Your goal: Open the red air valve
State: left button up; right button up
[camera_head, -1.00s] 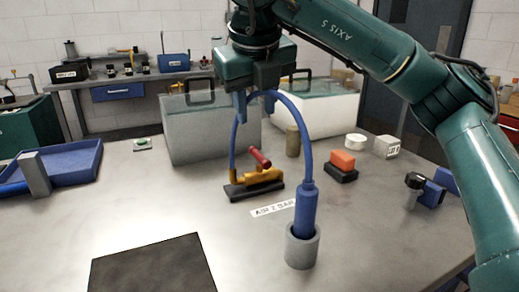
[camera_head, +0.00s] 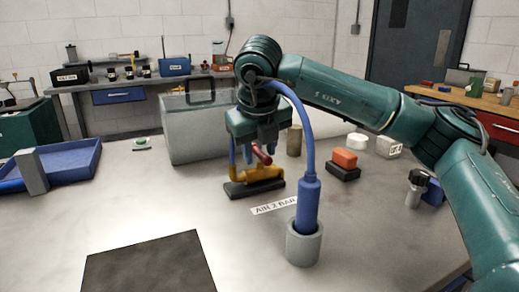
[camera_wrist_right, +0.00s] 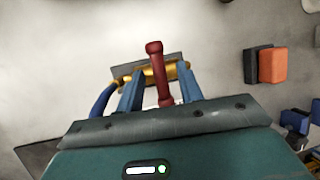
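The air valve has a yellow body (camera_head: 263,174) on a dark base and a red lever handle (camera_head: 261,155). It stands on the grey table. My right gripper (camera_head: 259,152) is above it, pointing down, with its blue fingers around the upper part of the lever. In the right wrist view the red lever (camera_wrist_right: 157,72) stands between the two fingers of the right gripper (camera_wrist_right: 160,90), with a gap on each side. The fingers look open. My left gripper is in neither view.
An orange block (camera_head: 344,158) lies to the right, a blue tray (camera_head: 72,163) to the left. A dark mat (camera_head: 150,268) lies in front.

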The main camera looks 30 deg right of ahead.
jog(key=shift+c, duration=0.5)
grip_shut()
